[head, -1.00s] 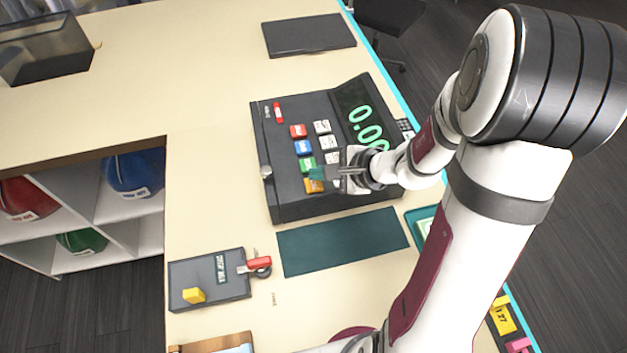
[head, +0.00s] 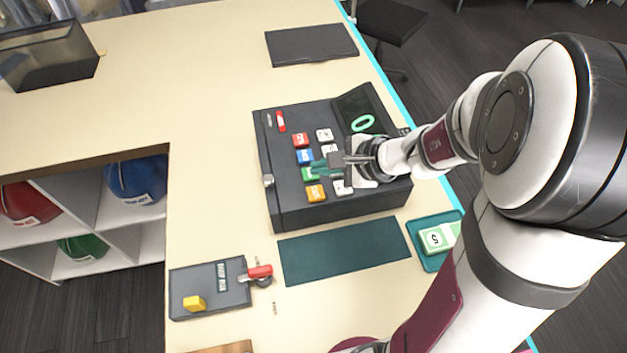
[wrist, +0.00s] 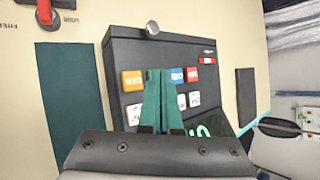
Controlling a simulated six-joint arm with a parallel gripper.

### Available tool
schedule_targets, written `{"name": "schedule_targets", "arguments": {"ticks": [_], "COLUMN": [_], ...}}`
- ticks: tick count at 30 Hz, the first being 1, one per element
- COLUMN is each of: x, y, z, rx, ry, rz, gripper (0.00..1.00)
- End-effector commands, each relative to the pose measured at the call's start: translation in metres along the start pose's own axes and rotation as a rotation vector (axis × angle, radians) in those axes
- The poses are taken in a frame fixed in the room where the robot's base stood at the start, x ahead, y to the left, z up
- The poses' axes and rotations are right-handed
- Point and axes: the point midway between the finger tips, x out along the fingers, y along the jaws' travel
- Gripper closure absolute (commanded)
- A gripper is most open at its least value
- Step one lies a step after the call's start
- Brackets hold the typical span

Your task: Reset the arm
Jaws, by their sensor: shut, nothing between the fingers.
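My gripper (head: 318,168) is shut and empty, with its teal fingers over the key panel of the black cash register (head: 285,207). In the wrist view, the shut teal fingertips (wrist: 160,75) point at the register among the coloured keys. An orange key (head: 316,193), a blue key (head: 305,156) and a red key (head: 300,140) show beside the fingers. The green key (head: 309,174) is close to the fingertips; I cannot tell whether they touch it. The register's display (head: 362,124) is partly hidden by my wrist.
A dark green mat (head: 345,250) lies in front of the register. A teal tray (head: 455,215) holds banknotes (head: 437,238). A black flat panel (head: 312,43) lies at the back.

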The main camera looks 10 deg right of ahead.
Motion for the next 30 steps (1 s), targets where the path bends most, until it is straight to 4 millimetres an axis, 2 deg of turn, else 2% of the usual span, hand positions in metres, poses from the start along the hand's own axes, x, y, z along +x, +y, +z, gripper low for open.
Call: {"name": "schedule_targets", "arguments": {"ticks": [15, 17, 20, 21, 23, 24, 27, 30], "x": [0.000, -0.002, -0.017, -0.030, -0.053, -0.069, -0.106, -0.128], "y": [0.000, 0.003, 0.031, 0.054, 0.093, 0.118, 0.160, 0.176], "z": [0.000, 0.010, 0.061, 0.085, 0.108, 0.113, 0.105, 0.091], "rx": [-0.002, -0.037, -0.250, -0.382, -0.577, -0.693, -0.908, -1.016], "ry": [-0.001, -0.015, -0.087, -0.119, -0.140, -0.134, -0.068, 0.002], "rz": [0.001, 0.018, 0.135, 0.219, 0.360, 0.452, 0.632, 0.727], "gripper": [1.00, 1.00, 1.00, 1.00, 1.00, 1.00, 1.00, 1.00]}}
